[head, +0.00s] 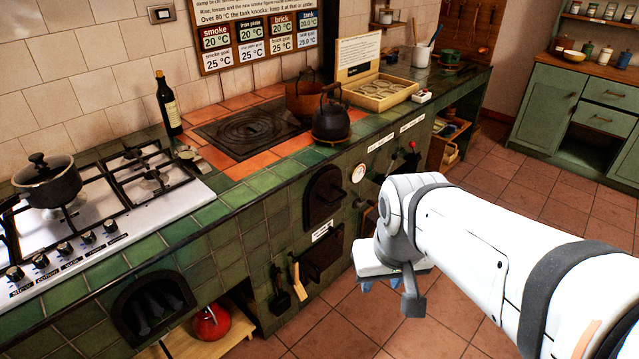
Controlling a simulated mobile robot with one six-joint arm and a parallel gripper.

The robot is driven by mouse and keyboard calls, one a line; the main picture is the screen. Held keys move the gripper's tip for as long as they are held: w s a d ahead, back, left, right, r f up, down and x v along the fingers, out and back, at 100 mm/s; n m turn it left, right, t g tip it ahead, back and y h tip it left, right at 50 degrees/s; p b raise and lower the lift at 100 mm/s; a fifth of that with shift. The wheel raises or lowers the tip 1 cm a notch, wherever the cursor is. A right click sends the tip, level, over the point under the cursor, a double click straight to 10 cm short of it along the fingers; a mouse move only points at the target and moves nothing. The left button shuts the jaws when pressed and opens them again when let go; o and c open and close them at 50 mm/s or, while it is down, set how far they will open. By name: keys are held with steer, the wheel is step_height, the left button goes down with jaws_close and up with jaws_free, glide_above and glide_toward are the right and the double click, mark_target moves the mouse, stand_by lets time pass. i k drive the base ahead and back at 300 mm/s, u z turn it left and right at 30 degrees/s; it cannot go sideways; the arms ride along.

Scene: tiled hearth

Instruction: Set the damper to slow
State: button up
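The green tiled hearth (262,213) runs along the wall. On its front, right of a round white gauge (359,173), a lever with a red knob (412,145) sticks up below white label strips. I cannot read the labels, so I cannot tell for sure that this lever is the damper or what position it is set to. My arm hides the front below it. My gripper (383,285) hangs in front of the hearth, below and left of the red knob and apart from it. Only blue tips show, and their opening is hidden.
A black kettle (331,119) and a copper pot (303,98) stand by the iron hotplate (250,129). Dark iron doors (324,196) are on the hearth front, with a brush and shovel hanging below. The tiled floor (350,325) in front is clear.

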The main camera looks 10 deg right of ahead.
mark_target(338, 234)
steer(key=z, duration=0.05)
steer(key=i, duration=1)
steer(key=u, duration=0.05)
